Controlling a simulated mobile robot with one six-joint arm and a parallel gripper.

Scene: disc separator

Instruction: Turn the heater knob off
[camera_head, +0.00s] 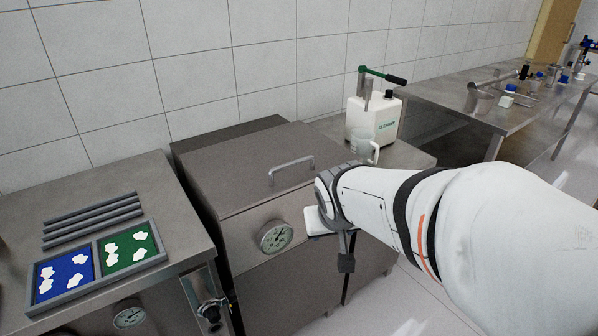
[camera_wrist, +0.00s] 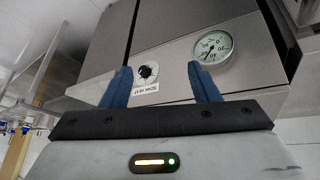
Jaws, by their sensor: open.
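The heater knob (camera_wrist: 148,71) is a small black knob on a white dial plate on the metal cabinet's front panel, with a white label beside it. In the wrist view it appears between the two blue fingers of my gripper (camera_wrist: 159,68), nearer the left finger. My gripper is open, and nothing is seen held in it. I cannot tell how far the fingertips are from the panel. In the head view my gripper (camera_head: 345,255) is in front of the cabinet (camera_head: 250,215), right of the round gauge (camera_head: 275,236). The knob is hidden there.
The gauge also shows in the wrist view (camera_wrist: 213,47), close to the right finger. A handle (camera_head: 292,168) stands on the cabinet lid. A glass beaker (camera_head: 365,147) and a white device (camera_head: 374,117) stand behind my arm. A tray (camera_head: 65,305) lies on the left counter.

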